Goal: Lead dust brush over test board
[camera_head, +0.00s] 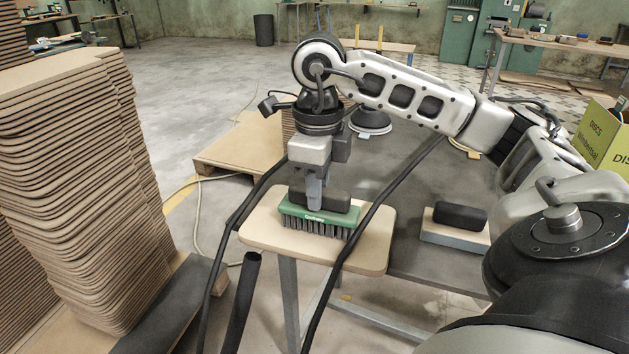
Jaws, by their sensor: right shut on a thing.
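The dust brush (318,217) has a green body with dark bristles and a black grip on top. My right gripper (314,199) points down and is shut on the brush's black grip. The brush is over the test board (366,254), a pale wooden board with rounded corners on a metal-legged stand. The bristles look to be at the board's surface, but I cannot tell whether they touch. The part of the board behind the brush is partly hidden. My left gripper is not in view.
Tall stacks of curved boards (75,190) stand at the left. A black-topped sanding block (458,219) lies on a grey surface right of the test board. Dark hoses hang in front of the board. A yellow-green box (598,140) is at the right.

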